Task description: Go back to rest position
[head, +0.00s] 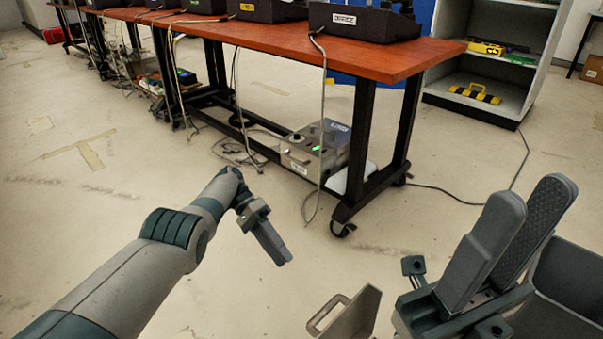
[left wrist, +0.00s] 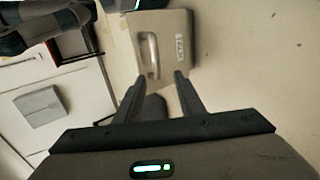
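My left gripper (head: 284,258) hangs over bare floor in front of the table in the head view, pointing down and to the right. In the left wrist view its two fingers (left wrist: 158,88) stand apart with nothing held between them. My right gripper (head: 530,195) is at the lower right of the head view, fingers pointing up. Its two fingers look apart, one textured inner pad shows, and I see nothing held.
A grey shelf (head: 490,88) stands behind right. A pale case (left wrist: 165,50) with a handle lies beyond my left fingers.

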